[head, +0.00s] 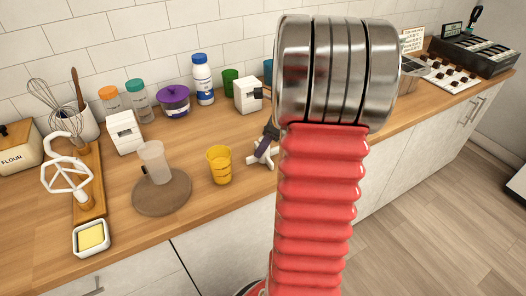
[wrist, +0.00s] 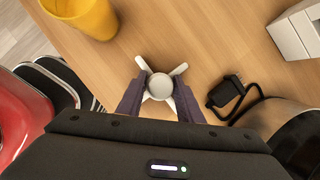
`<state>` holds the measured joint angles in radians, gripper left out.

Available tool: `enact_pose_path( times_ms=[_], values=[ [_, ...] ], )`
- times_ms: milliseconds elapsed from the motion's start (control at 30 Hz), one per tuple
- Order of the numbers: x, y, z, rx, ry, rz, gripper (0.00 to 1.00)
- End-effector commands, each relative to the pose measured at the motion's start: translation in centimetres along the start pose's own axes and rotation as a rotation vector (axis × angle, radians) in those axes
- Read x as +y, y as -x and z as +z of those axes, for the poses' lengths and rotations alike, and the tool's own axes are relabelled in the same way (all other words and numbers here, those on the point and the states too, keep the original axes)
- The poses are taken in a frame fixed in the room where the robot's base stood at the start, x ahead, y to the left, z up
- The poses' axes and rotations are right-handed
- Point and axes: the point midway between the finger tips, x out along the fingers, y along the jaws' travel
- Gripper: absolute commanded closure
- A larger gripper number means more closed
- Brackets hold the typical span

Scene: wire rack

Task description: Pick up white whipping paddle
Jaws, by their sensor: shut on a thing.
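A white piece with a round hub and several splayed arms, which I take to be the whipping paddle (wrist: 160,86), is between the two purple-grey fingers of my gripper (wrist: 158,95) in the wrist view. The fingers are shut on it from both sides. In the head view the paddle (head: 262,152) shows just left of my red arm, at the counter, with my gripper (head: 268,136) on it. I cannot tell whether its arms still touch the wood.
A clear jug (head: 153,162) stands on a round brown board. A black looped item (wrist: 232,96) lies close on the right. A white box (head: 247,95) stands behind.

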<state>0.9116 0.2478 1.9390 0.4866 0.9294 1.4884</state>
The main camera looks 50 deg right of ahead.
Motion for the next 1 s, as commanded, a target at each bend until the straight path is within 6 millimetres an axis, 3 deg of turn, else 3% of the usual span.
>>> enact_pose_path(
  times_ms=[267,733,1000],
  values=[
    [-0.1,0.8,0.3,0.000,0.002,-0.002,0.90],
    [-0.1,7.7,3.2,0.000,0.002,-0.003,0.90],
    [0.0,9.3,3.8,0.000,0.000,0.000,0.90]
  ],
)
